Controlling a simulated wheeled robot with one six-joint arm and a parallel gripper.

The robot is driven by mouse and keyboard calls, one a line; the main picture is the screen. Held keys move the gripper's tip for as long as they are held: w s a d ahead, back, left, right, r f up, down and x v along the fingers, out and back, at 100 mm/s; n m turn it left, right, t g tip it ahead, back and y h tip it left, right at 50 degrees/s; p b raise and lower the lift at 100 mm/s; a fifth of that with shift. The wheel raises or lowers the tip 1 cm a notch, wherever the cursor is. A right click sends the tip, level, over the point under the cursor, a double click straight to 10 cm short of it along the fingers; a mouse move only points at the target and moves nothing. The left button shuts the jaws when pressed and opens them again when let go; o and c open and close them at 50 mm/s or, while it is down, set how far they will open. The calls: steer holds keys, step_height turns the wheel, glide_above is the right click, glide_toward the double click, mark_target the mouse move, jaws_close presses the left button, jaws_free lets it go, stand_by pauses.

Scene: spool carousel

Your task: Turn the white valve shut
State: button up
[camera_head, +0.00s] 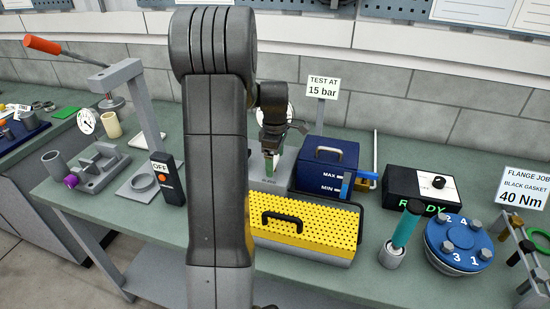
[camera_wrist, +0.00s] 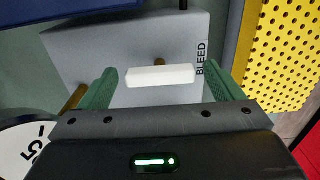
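The white valve (camera_wrist: 160,76) is a short white bar handle in the wrist view. It stands on a grey block (camera_wrist: 88,50) marked BLEED and lies nearly level across the picture. My gripper (camera_wrist: 161,84) is open, with one green finger beyond each end of the bar. A narrow gap shows at each end, so I see no firm hold. In the head view my gripper (camera_head: 270,164) points down over the grey block, behind the yellow perforated cover. The valve itself cannot be made out there.
A blue tank (camera_head: 325,165) marked MAX and MIN stands right of my gripper. The yellow perforated cover (camera_head: 320,222) with a black handle lies in front. A dial gauge (camera_wrist: 30,150) is close at lower left in the wrist view. A "TEST AT 15 bar" sign (camera_head: 322,86) stands behind.

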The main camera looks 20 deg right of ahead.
steer(key=c, duration=0.8)
steer(key=shift+m, duration=0.4)
steer(key=m, duration=0.3)
steer(key=shift+m, duration=0.3)
steer(key=m, duration=0.4)
steer(key=shift+a+m+b, duration=0.1)
steer(key=shift+m+b, duration=0.2)
steer(key=shift+b, duration=0.1)
steer(key=m, duration=0.4)
steer(key=shift+m, duration=0.3)
steer(key=m, duration=0.4)
steer(key=shift+a, duration=0.1)
steer(key=shift+m, duration=0.3)
